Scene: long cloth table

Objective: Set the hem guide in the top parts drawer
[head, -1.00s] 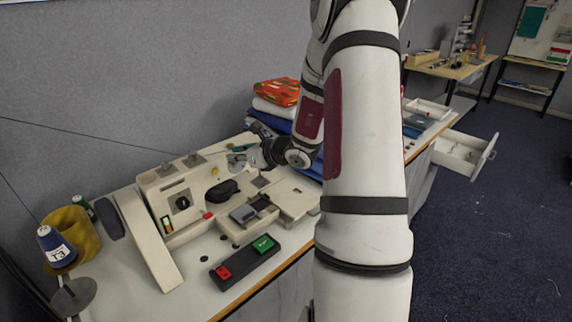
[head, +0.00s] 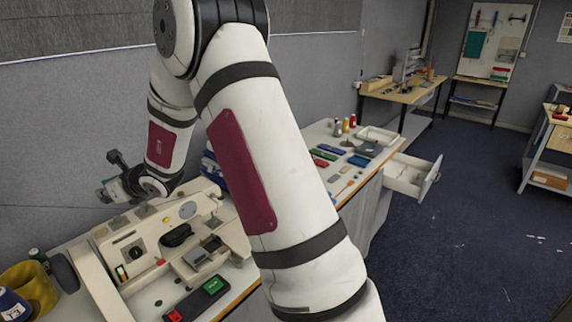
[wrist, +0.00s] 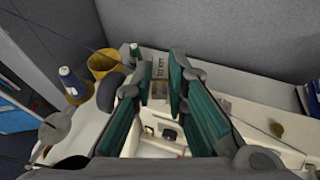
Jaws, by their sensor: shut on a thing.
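My gripper (wrist: 162,82) is closed around a small grey and tan piece (wrist: 160,68), which fits the hem guide; the fingers hide much of it. In the head view my gripper (head: 108,191) is at the left, raised above the back of the sewing machine, and the held piece cannot be made out there. An open white drawer (head: 408,182), which fits the top parts drawer, sticks out of the long table's right side, with its handle (head: 433,176) outward. My gripper is far to the left of this drawer.
The cream sewing machine (head: 130,245) is below my gripper. A yellow thread pot (head: 32,287) and a blue spool (wrist: 72,82) stand beside it. Small tools (head: 325,154) and a white tray (head: 378,136) lie farther along the table.

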